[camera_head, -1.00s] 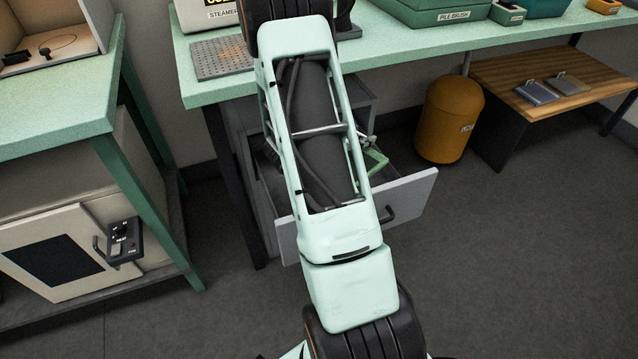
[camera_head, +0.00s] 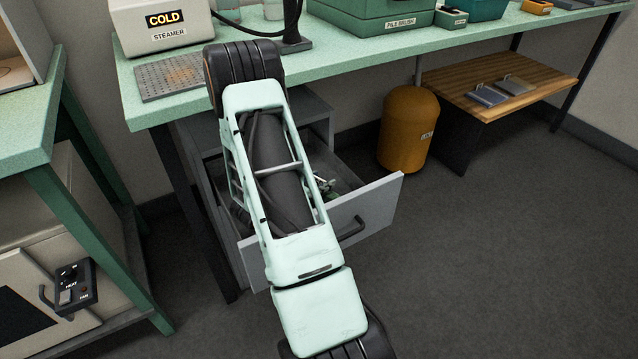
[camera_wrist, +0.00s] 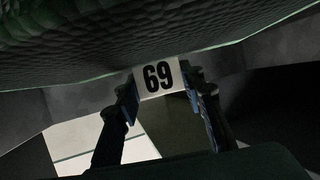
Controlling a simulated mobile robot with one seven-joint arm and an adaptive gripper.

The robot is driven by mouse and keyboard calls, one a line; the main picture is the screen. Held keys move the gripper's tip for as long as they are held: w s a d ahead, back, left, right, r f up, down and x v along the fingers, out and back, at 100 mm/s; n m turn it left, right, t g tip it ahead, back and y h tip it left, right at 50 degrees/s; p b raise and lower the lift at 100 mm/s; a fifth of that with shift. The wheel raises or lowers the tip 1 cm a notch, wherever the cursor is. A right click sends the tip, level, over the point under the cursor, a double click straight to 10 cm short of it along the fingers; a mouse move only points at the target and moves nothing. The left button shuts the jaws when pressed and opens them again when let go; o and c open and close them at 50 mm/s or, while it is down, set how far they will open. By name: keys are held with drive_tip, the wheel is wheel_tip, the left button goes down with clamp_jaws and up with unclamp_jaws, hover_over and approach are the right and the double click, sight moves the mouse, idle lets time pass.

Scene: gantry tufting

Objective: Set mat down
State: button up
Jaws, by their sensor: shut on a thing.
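In the wrist view a dark green, tufted mat (camera_wrist: 110,40) fills the top of the picture. A white tag marked 69 (camera_wrist: 158,77) shows at its lower edge, between the two fingers of my gripper (camera_wrist: 163,88). The fingers stand on either side of the tag and are shut on the mat at its tagged edge; the exact contact is dark. In the head view my arm hides most of the gripper and mat.
The drawer stands pulled out under the mint bench (camera_head: 350,63). On the bench are a steamer marked COLD (camera_head: 165,28), a perforated plate (camera_head: 172,80) and a green pile brush box (camera_head: 375,15). An orange bin (camera_head: 407,130) and a low wooden table (camera_head: 500,75) stand right. Floor at right is clear.

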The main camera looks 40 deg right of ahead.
drive_tip(key=shift+f, duration=0.1)
drive_tip(key=o, duration=1.2)
drive_tip(key=shift+c, duration=0.2)
drive_tip(key=shift+r, duration=0.3)
drive_tip(key=p+v, duration=0.2)
drive_tip(key=v, duration=0.5)
drive_tip(key=shift+s+a, duration=0.1)
drive_tip(key=shift+a, duration=0.15)
